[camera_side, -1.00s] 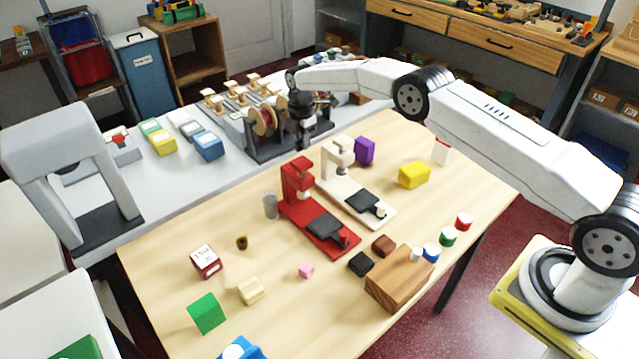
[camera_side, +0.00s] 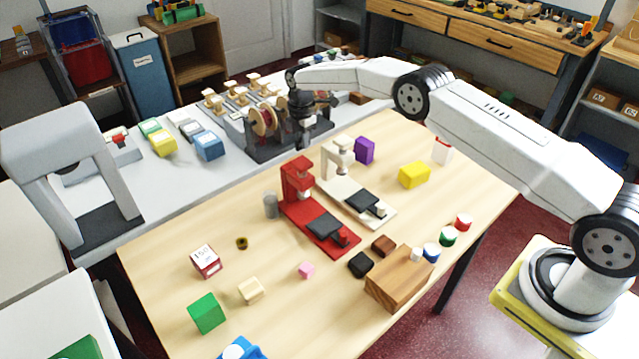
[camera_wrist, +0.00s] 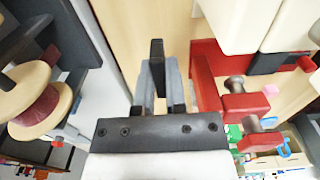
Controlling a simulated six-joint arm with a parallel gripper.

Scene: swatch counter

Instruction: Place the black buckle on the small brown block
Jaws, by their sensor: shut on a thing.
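My gripper (camera_wrist: 158,85) is shut on a thin black piece (camera_wrist: 157,60), seen edge-on in the wrist view; it looks like the black buckle. In the side view my gripper (camera_side: 304,140) hangs above the far edge of the wooden table, and the held piece is too small and dark to make out there. The small brown block (camera_side: 384,245) sits on the table towards the front right, well apart from my gripper. It lies between the wooden box and the red stand.
Beside the brown block are a black block (camera_side: 361,264) and a larger wooden box (camera_side: 399,279). A red stand (camera_side: 318,228) and a white stand (camera_side: 356,197) rise between my gripper and it. Spools (camera_side: 268,122) stand left of my gripper.

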